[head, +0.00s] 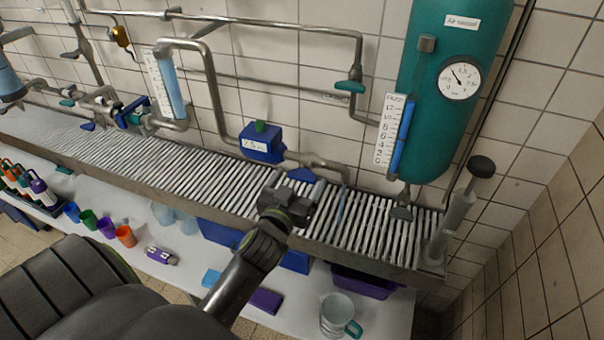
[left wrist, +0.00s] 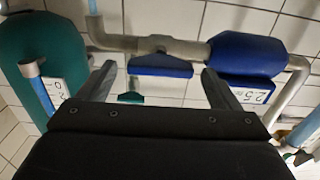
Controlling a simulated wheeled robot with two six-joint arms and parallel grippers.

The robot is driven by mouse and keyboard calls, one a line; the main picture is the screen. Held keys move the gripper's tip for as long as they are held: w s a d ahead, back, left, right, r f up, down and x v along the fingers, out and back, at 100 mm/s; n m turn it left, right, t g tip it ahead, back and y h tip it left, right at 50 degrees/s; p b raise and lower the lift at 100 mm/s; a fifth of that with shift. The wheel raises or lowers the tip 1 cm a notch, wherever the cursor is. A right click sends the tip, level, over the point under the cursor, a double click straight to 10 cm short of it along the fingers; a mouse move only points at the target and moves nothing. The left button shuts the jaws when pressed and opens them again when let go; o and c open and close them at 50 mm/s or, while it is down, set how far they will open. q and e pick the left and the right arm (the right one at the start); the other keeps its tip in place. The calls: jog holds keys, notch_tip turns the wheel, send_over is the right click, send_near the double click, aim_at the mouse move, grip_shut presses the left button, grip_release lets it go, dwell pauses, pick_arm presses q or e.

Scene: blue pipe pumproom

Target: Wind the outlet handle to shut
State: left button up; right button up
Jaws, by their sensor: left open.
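A blue handle (head: 301,174) sits on the grey pipe just right of the blue pump box (head: 262,143). In the left wrist view the same blue handle (left wrist: 160,65) hangs crosswise below the pipe, roughly level. My left gripper (head: 295,184) is open over the slatted trough, its fingertips close to the handle. In the left wrist view the left gripper (left wrist: 158,80) has one finger to each side of the handle, with gaps between. I see no contact. The blue box marked 2.5 (left wrist: 245,60) is right of the handle there. My right gripper is not in view.
A teal air vessel (head: 428,130) with a dial gauge (head: 459,77) stands to the right. A teal handle (head: 349,87) is on the upper pipe. The slatted trough (head: 170,168) runs beneath the pipes. A jug (head: 338,312) and cups stand below.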

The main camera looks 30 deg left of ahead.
aim_at(303, 175)
pick_arm(q)
jog(key=shift+x, duration=1.15)
jog(key=c, duration=1)
